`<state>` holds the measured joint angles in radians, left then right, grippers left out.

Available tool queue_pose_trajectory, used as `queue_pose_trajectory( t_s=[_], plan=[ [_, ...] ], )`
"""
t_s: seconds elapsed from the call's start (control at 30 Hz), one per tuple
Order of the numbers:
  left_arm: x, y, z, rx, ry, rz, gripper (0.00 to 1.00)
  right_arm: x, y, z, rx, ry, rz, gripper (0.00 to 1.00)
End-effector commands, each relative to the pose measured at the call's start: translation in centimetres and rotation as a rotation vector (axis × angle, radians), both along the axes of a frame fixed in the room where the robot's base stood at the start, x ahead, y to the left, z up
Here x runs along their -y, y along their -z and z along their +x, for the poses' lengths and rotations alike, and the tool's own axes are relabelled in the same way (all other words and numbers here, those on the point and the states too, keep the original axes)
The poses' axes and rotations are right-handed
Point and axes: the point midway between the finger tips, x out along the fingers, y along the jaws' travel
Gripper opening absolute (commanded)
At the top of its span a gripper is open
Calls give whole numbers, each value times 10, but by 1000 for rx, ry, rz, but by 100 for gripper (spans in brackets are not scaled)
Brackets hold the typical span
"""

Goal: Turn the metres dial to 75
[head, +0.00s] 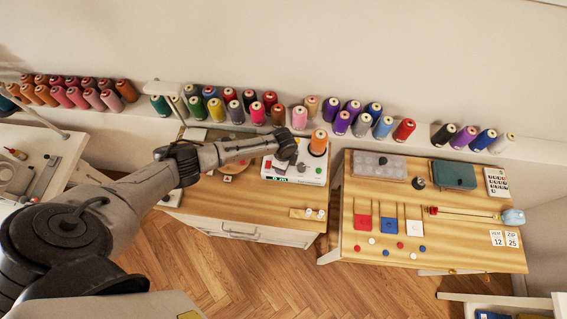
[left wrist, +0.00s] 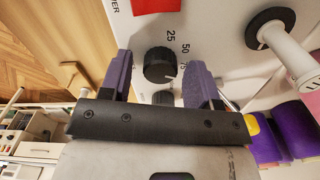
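The metres dial (left wrist: 159,65) is a black round knob on a white winding machine (head: 312,172), with the numbers 25, 50 and 75 printed beside it in the left wrist view. A small white mark shows at its lower right edge, on the side of the 75; its exact reading is hard to tell. My left gripper (left wrist: 160,80) is open, its two purple fingers apart on either side of the dial, with visible gaps. In the head view my left gripper (head: 290,152) is over the machine and hides the dial. My right gripper is not in view.
A second dark knob (left wrist: 163,97) sits close to the dial, partly hidden. A red power switch (left wrist: 156,5) and a black-based spindle (left wrist: 270,27) are near it. An orange spool (head: 318,143) stands on the machine. Thread spools (head: 299,118) line the shelf behind.

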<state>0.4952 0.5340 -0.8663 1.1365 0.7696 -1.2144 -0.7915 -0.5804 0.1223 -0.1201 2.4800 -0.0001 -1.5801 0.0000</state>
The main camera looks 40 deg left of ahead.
Motion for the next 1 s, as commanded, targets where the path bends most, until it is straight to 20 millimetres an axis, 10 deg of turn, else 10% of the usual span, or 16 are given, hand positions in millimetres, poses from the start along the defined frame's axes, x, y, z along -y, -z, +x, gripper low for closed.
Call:
queue_pose_trajectory(
  t_s=[0.37,1.0],
  plan=[
    [0,-7,0,1,0,-1,59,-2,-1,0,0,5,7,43],
    [0,-117,1,3,1,0,59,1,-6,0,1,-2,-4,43]
  ],
)
